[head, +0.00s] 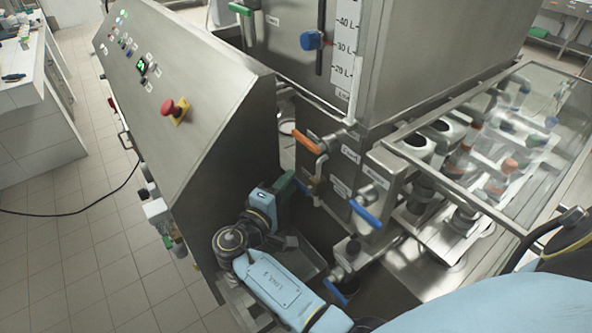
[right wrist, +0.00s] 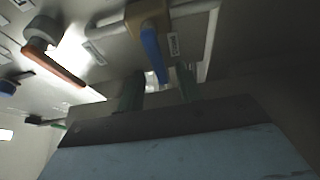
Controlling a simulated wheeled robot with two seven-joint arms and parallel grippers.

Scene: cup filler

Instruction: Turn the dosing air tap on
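A tap with a brass body and blue handle (right wrist: 153,55) shows in the right wrist view, with a small label beside it that I cannot read surely. In the head view its brass body (head: 318,184) sits below the orange-handled tap (head: 306,142), and its handle is not clearly visible. My right gripper (head: 289,188) is close to it from the left. In the right wrist view its green fingers (right wrist: 160,88) stand apart, with the handle's end between them in the picture. I cannot tell whether they touch it. My left gripper is not in view.
Blue-handled taps (head: 366,214) and (head: 335,291) stand right of and below my right gripper. The control panel with a red button (head: 174,110) is at upper left. The steel tank (head: 440,60) rises behind, and a clear-covered cup line (head: 500,150) lies right.

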